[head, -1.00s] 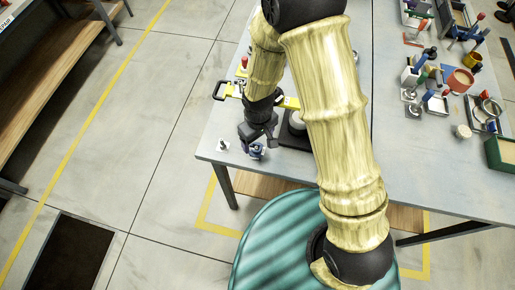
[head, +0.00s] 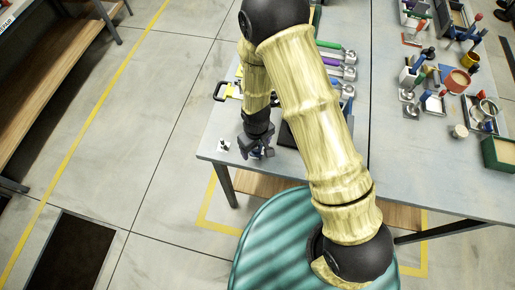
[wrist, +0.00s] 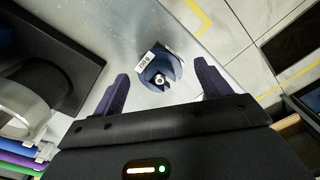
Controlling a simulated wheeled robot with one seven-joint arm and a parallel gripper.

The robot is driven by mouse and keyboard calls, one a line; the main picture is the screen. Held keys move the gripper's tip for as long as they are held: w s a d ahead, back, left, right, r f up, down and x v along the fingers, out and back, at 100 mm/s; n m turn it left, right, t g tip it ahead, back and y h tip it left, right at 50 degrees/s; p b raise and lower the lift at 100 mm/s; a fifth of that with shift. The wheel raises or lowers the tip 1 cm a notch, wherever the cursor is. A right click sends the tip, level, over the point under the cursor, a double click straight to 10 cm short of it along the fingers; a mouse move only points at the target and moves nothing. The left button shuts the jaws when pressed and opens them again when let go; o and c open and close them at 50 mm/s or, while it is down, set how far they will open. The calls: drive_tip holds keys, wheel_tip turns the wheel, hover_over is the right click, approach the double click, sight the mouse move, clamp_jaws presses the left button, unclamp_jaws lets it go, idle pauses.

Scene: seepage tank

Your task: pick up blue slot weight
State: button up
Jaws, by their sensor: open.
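The blue slot weight (wrist: 160,76), a dark blue disc with a slot, a pale centre and a small white printed label, sits on the grey table in the wrist view. My gripper (wrist: 161,69) is open, with its dark fingers on either side of the weight and a gap showing at each side. In the head view my gripper (head: 257,150) points down near the table's front left corner and hides most or all of the weight.
A small white item with a black knob (head: 223,146) stands left of my gripper near the table edge. A dark tray with a clear round vessel (wrist: 35,105) lies left in the wrist view. Several tools and containers crowd the table's right part.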

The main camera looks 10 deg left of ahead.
drive_tip(key=shift+c, duration=0.5)
drive_tip(key=c, duration=1.1)
drive_tip(key=shift+r, duration=0.1)
drive_tip(key=shift+c, duration=0.2)
wheel_tip(320, 180, up, 10)
drive_tip(key=b, duration=0.2)
